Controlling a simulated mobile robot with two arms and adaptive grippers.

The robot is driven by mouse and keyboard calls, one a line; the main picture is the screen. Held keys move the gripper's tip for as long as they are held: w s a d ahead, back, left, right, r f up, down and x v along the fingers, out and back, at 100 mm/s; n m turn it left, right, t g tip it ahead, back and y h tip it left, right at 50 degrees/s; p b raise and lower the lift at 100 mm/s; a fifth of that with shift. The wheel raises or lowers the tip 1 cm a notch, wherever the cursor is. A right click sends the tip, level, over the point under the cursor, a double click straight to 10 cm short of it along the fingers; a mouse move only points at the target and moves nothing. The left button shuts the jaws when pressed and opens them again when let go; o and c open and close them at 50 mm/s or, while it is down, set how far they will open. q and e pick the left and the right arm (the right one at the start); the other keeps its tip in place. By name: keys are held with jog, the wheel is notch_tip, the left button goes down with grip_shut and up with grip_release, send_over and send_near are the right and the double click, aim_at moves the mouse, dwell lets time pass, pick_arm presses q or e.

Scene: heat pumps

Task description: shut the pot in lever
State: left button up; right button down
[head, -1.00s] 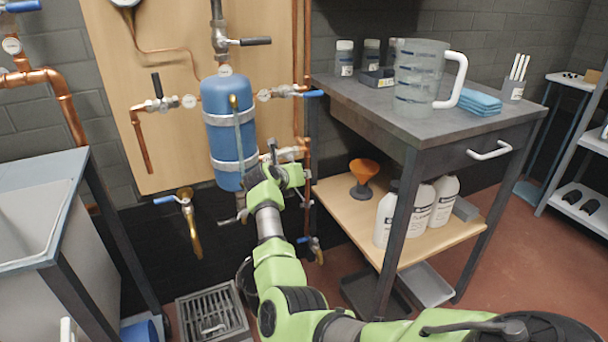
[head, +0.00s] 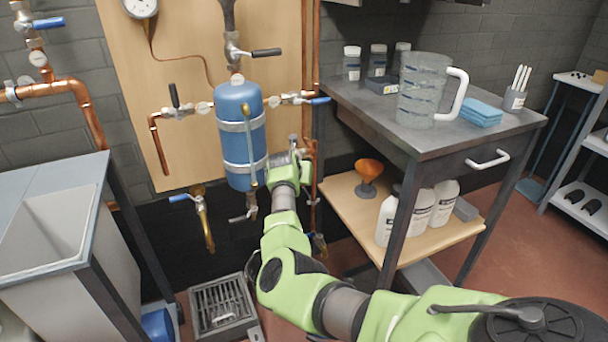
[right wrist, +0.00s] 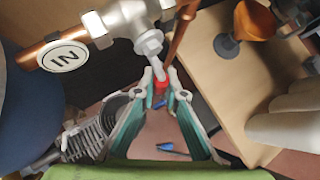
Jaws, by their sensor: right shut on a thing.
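In the right wrist view a metal valve (right wrist: 124,22) sits on a copper pipe beside a round white "IN" tag (right wrist: 65,57). Its lever (right wrist: 161,86) has a red end, which lies between the fingertips of my right gripper (right wrist: 160,92). The gripper is shut on it; the fingers hide part of it. In the head view my right gripper (head: 290,160) is at the lower right of the blue pot (head: 240,135) and mostly hides this valve. My left gripper is not in view.
Other valves surround the pot: a black-handled one above (head: 252,52), a blue-handled one at right (head: 305,99) and a brass tap (head: 203,215) at lower left. The workbench (head: 440,133) with a clear jug (head: 423,90) stands close on the right. A sink (head: 50,225) is at left.

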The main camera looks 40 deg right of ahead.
jog(key=shift+w+a+r+y+p, duration=0.1)
jog(key=shift+a+y+p, duration=0.2)
jog(key=shift+p, duration=0.2)
dwell(0.4)
jog(key=c, duration=2.1)
grip_release()
jog(key=shift+v, duration=3.7)
